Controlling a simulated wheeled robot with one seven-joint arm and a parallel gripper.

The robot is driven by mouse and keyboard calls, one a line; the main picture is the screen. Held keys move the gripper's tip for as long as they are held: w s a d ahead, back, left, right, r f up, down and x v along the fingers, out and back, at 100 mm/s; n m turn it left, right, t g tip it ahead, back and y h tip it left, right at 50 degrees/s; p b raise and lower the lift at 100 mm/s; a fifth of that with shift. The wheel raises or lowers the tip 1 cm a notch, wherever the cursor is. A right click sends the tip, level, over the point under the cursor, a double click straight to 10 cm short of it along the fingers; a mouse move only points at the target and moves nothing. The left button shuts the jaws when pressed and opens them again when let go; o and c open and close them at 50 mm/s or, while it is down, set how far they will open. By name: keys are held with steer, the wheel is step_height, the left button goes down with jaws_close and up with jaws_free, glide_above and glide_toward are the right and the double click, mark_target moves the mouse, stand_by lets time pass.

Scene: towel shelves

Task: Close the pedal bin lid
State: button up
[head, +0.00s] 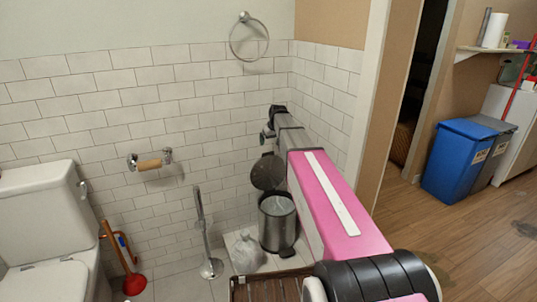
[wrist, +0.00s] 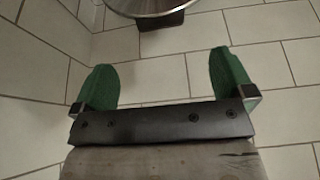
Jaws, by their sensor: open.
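The pedal bin (head: 277,224) is a small metal cylinder on the floor by the tiled wall in the head view. Its round dark lid (head: 268,172) stands raised, tilted back toward the wall. In the wrist view the bin's round metal edge (wrist: 150,8) shows at the top, cut off by the frame, with a dark block below it. My gripper (wrist: 163,80) has two green fingers spread wide apart with only floor tiles between them. It touches nothing in that view. In the head view my gripper (head: 268,133) is small, above and beyond the bin, partly hidden by my arm.
A white bag (head: 247,252) lies left of the bin. A toilet brush holder (head: 208,245), a plunger (head: 130,272) and a toilet (head: 40,230) stand further left. A brown slatted mat (head: 262,288) lies in front.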

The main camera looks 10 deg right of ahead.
mark_target(268, 153)
steer(key=x, duration=1)
steer(key=shift+w+f, duration=0.2)
steer(key=shift+w, duration=0.15)
